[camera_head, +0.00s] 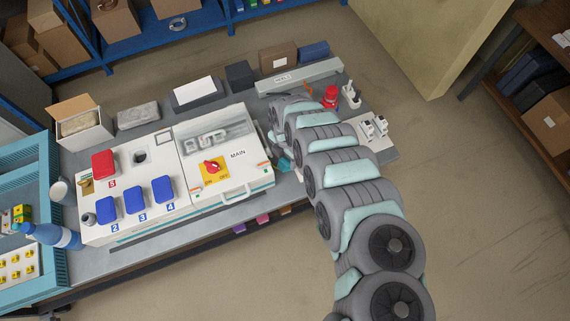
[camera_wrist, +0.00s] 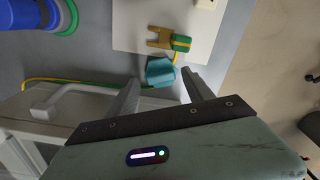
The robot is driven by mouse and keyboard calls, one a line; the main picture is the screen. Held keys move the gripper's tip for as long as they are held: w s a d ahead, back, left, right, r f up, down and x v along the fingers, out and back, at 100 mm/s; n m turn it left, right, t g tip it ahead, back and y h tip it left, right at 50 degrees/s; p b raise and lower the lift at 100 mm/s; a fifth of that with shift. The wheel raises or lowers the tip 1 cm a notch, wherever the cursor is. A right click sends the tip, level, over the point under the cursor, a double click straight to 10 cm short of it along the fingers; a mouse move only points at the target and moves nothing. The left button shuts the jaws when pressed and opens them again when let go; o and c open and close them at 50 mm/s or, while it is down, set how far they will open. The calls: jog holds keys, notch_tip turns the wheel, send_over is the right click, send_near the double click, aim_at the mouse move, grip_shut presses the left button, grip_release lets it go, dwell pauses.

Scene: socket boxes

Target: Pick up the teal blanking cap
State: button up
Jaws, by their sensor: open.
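The teal blanking cap (camera_wrist: 160,71) shows in the wrist view, resting on the bench beside the edge of a pale board, just ahead of my gripper. My gripper (camera_wrist: 161,82) is open, with one finger on each side below the cap. The fingers do not appear to touch it. In the head view a small teal patch (camera_head: 284,164) shows beside the main box, partly behind my arm; I cannot tell whether it is the cap or part of my gripper.
A green and yellow plug piece (camera_wrist: 180,43) lies just past the cap, with a yellow-green wire (camera_wrist: 60,81) running left. The white MAIN box (camera_head: 232,180) with its handle stands close to the left. A red object (camera_head: 331,96) stands farther back on the bench.

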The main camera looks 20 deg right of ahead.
aim_at(285, 162)
jog(key=shift+s+a+f, duration=0.2)
jog(key=shift+a+f, duration=0.05)
jog(key=shift+f, duration=0.45)
jog(key=shift+d+f, duration=0.1)
jog(key=shift+f, duration=0.9)
jog(key=shift+w, duration=0.1)
jog(key=c, duration=1.2)
jog(key=shift+r, duration=0.1)
